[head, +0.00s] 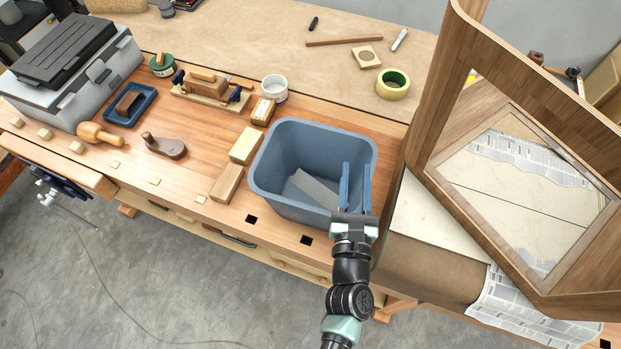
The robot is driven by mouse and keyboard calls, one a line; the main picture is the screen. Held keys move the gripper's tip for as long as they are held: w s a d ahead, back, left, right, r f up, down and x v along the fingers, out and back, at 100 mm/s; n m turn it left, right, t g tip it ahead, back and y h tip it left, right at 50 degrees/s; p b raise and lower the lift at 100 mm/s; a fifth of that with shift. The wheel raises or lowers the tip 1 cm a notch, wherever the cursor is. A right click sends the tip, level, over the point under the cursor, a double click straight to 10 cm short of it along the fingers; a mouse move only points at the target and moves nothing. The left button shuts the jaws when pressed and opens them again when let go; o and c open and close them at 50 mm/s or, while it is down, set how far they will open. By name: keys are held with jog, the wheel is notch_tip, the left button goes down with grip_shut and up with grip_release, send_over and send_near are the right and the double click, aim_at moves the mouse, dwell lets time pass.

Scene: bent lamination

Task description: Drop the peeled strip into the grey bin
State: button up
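The grey bin (312,212), blue-grey and open-topped, stands on the workbench near its front edge. A flat grey piece (316,188) lies tilted inside the bin, towards its front; I cannot tell for sure that it is the peeled strip. My gripper (355,171) is over the right part of the bin. Its two blue fingers are apart, with nothing visible between them. My gripper hides part of the bin's right front corner and wall.
A large bent wooden frame (437,130) rises close to the right of the bin. Wooden blocks (246,145) stand close to its left. A white cup (274,88) and a yellow tape roll (393,84) are behind. Printed paper (515,305) hangs at the lower right.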

jog(key=shift+s, duration=0.1)
jog(key=s+b, duration=0.3)
jog(key=s, duration=0.9)
jog(key=shift+s+a+b, duration=0.3)
jog(key=shift+s+a, duration=0.05)
jog(key=shift+s, duration=0.05)
jog(key=w+a+r+n+t+y+b, duration=0.1)
jog(key=w+a+r+n+y, duration=0.1)
jog(key=w+r+n, duration=0.5)
jog(key=w+a+r+n+t+y+b, duration=0.1)
jog(key=w+a+r+n+y, duration=0.15)
jog(key=r+n, duration=0.75)
jog(key=w+a+r+n+y+b, duration=0.1)
jog(key=w+r+n+y, duration=0.1)
jog(key=w+r+n, duration=0.5)
jog(key=s+r+n+t+h+b, duration=0.1)
jog(key=s+r+n, duration=0.4)
jog(key=r, duration=0.8)
jog(key=s+r+n+t+h+b, duration=0.1)
jog(key=s+r+n+t+h, duration=0.3)
jog(key=r, duration=1)
jog(key=s+n+t, duration=0.2)
jog(key=n, duration=0.2)
jog(key=shift+a+r, duration=0.2)
